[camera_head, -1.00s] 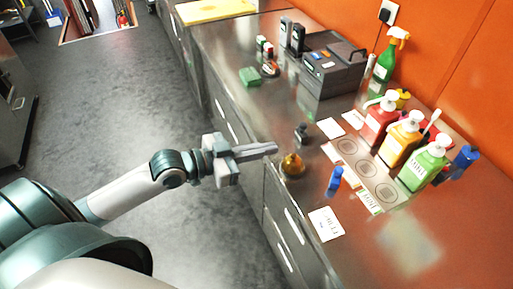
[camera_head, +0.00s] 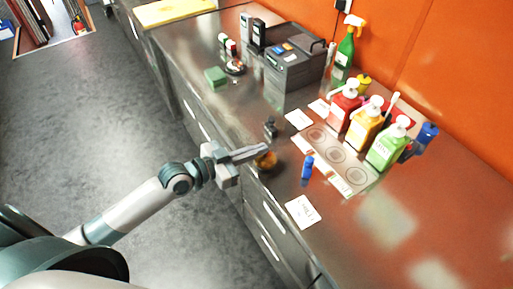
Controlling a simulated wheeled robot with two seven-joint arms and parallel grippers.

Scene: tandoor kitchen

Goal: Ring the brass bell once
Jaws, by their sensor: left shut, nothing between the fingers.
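The brass bell (camera_head: 267,161) is a small golden dome near the front edge of the steel counter, in the middle of the head view. My left gripper (camera_head: 291,148) reaches in from the left and is shut, with nothing between its fingers. Its fingers lie over or just behind the bell's top in the picture and partly cover it. I cannot tell whether they touch it. My right gripper is not in view.
A small dark object (camera_head: 270,128) stands behind the bell. A dark grey machine (camera_head: 293,70) and a green block (camera_head: 215,76) are farther back.

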